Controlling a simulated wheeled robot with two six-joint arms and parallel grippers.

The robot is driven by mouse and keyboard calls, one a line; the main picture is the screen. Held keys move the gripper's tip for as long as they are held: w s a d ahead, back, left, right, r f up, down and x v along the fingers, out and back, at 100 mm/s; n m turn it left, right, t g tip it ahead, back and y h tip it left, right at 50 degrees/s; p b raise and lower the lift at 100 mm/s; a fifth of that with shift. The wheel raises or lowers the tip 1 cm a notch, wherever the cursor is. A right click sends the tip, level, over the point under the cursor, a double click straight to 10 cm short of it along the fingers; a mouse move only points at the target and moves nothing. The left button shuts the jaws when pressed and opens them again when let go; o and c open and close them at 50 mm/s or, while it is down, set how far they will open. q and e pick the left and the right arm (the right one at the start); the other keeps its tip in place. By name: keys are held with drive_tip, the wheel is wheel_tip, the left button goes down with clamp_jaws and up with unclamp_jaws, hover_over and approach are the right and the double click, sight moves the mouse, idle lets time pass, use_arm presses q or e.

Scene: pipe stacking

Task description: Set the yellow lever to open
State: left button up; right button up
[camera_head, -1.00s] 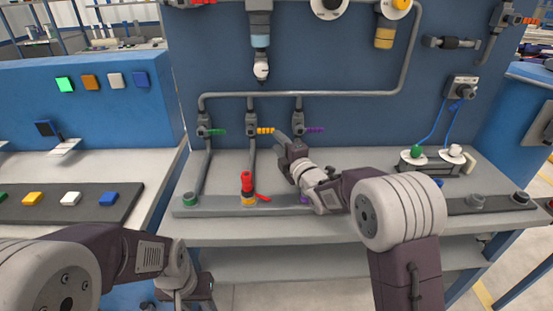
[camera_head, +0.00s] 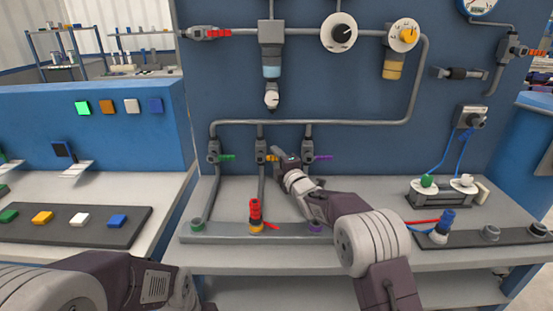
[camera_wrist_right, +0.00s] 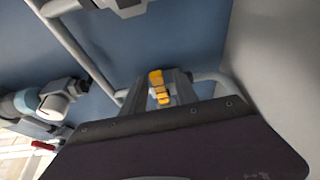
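The yellow lever (camera_head: 271,158) sticks out to the right from the middle of three valves on the blue panel. My right gripper (camera_head: 283,159) is at its right end and hides part of it in the head view. In the right wrist view the yellow lever (camera_wrist_right: 157,84) lies between the grey fingers of my right gripper (camera_wrist_right: 158,92). Whether the fingers press on it cannot be told. My left arm shows at the lower left of the head view, its gripper out of the picture.
A green lever (camera_head: 227,157) is on the valve to the left, and a purple lever (camera_head: 323,157) is close on the right. A red fitting (camera_head: 255,212) stands on the rail below. A grey pipe (camera_head: 350,122) runs above the valves.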

clamp_jaws()
idle(1.4)
